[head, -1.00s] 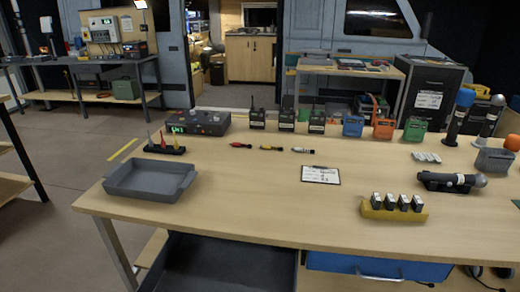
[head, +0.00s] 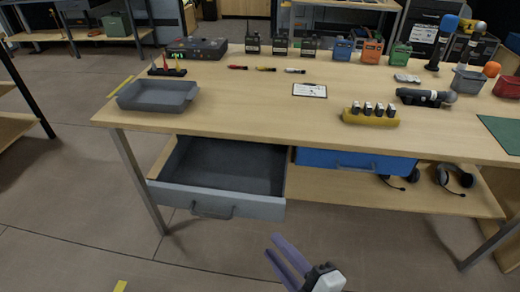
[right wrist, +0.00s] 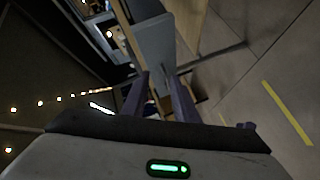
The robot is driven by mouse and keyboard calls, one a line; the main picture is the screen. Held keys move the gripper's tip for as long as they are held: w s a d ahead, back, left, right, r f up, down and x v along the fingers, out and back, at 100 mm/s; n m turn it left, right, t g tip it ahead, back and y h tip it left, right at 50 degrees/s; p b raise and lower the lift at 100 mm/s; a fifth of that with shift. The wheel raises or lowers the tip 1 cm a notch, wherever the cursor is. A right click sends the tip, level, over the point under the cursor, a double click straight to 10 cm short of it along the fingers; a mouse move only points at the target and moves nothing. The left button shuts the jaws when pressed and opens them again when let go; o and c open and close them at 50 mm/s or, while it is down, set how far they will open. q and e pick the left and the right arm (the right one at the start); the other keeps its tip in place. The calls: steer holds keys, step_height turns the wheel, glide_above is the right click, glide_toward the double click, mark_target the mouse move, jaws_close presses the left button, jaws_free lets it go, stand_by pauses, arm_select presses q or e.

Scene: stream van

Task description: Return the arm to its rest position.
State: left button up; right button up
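My right gripper (head: 273,245) shows at the bottom of the head view, in front of the table and below the open grey drawer (head: 226,206). Its two purple fingers stand apart with nothing between them, so it is open and empty. The fingers also show in the right wrist view (right wrist: 159,76), pointing away with a gap between them. My left gripper and arm are not in view.
The wooden table (head: 250,105) bears a grey tray (head: 158,94), a clipboard (head: 310,90), a yellow battery holder (head: 371,117) and several radios. A blue drawer (head: 357,163) is shut. Headsets (head: 455,177) lie on the lower shelf. Floor in front is clear.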

steer(key=d+f+m+g+h, duration=0.3)
steer(key=d+m+h, duration=0.4)
steer(key=d+m, duration=0.45)
steer(key=s+d+f+m+g+h, duration=0.1)
steer(key=s+d+m+g, duration=0.25)
steer(key=s, duration=0.45)
steer(key=s+d+f+m+g, duration=0.1)
steer(key=s+d+m+g, duration=0.2)
steer(key=s, duration=0.4)
steer(key=w+a+f+t+y, duration=0.1)
steer(key=w+a+f+t, duration=0.1)
steer(key=f, duration=0.3)
steer(key=w+a+f+n+t+y, duration=0.1)
steer(key=w+a+f+t, duration=0.1)
steer(key=a+f, duration=0.2)
steer(key=shift+x, duration=0.85)
steer(key=shift+s+t, duration=0.1)
steer(key=shift+t, duration=0.15)
